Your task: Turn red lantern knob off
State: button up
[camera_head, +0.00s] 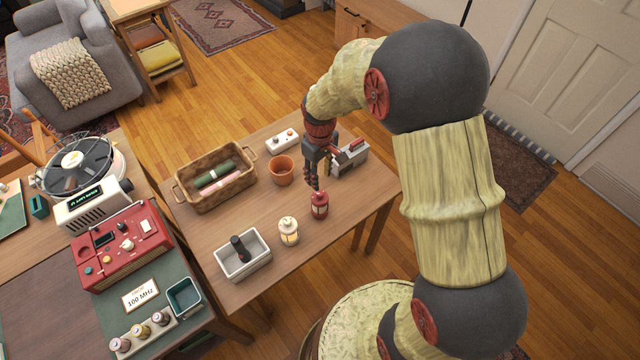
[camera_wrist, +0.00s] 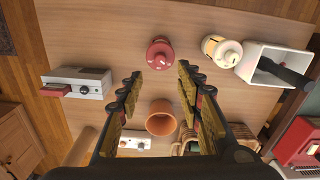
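The red lantern (camera_head: 319,206) stands upright on the wooden table, near its front right part. In the wrist view the red lantern (camera_wrist: 160,56) is seen from above, just past and between my fingertips; its knob is too small to make out clearly. My gripper (camera_head: 314,184) points down just above and behind the lantern in the head view. In the wrist view my gripper (camera_wrist: 159,74) has its two fingers spread apart with nothing between them. I cannot tell whether a fingertip touches the lantern.
A cream lantern (camera_head: 289,232) stands close to the left of the red one. A white bin (camera_head: 228,270) with a dark object is farther left. A terracotta pot (camera_head: 281,171), a basket (camera_head: 183,190), a white switch box (camera_head: 283,141) and a grey device (camera_head: 352,158) stand behind.

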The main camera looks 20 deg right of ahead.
jog(key=shift+r, duration=1.5)
jog(key=s+r+m+t, duration=0.5)
jog(key=s+r, duration=1.7)
jog(key=r, duration=0.2)
jog(key=shift+r+t, duration=0.2)
jog(key=shift+t, duration=0.1)
